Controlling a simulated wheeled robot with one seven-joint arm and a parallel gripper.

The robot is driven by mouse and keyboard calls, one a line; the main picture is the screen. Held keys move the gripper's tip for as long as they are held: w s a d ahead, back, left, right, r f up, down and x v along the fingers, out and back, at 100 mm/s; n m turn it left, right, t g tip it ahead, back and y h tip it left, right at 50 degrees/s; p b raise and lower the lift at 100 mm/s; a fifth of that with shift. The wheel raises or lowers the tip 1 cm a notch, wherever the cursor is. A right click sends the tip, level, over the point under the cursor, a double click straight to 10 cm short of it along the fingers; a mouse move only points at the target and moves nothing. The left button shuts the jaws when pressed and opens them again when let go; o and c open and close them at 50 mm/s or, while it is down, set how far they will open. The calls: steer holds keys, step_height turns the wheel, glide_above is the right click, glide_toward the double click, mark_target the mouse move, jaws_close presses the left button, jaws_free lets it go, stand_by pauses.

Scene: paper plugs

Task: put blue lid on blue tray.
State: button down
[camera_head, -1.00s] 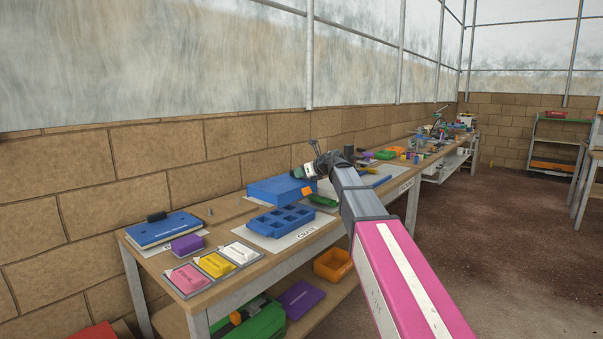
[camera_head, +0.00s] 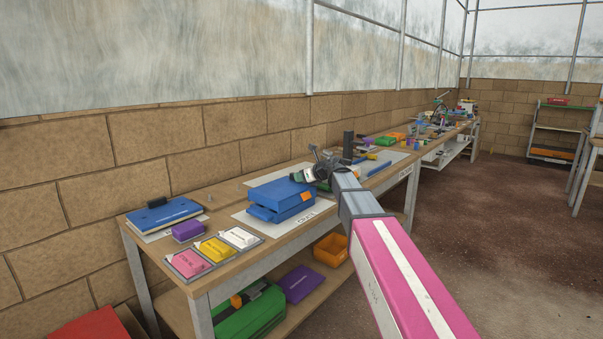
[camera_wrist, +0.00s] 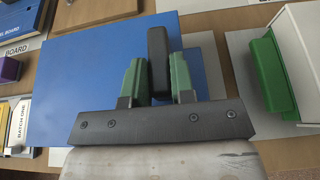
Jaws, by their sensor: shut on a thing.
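The blue lid (camera_head: 272,192) is a broad flat blue piece with a black upright handle (camera_wrist: 157,55). My gripper (camera_wrist: 158,78) has its green fingers shut on this handle. In the head view my gripper (camera_head: 303,176) is at the lid's far right side. Only the tray's front and left edges show. I cannot tell whether the lid rests on the tray or hangs just above it.
Pink (camera_head: 190,263), yellow (camera_head: 216,249) and white (camera_head: 240,237) blocks lie in a frame at the front left. A purple block (camera_head: 187,231) and a blue board (camera_head: 163,214) are behind them. A white box with a green part (camera_wrist: 268,75) stands right of the lid.

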steer(key=shift+f, duration=0.35)
steer(key=shift+f, duration=0.6)
stand_by(0.9)
steer(key=c, duration=0.9)
jaws_free()
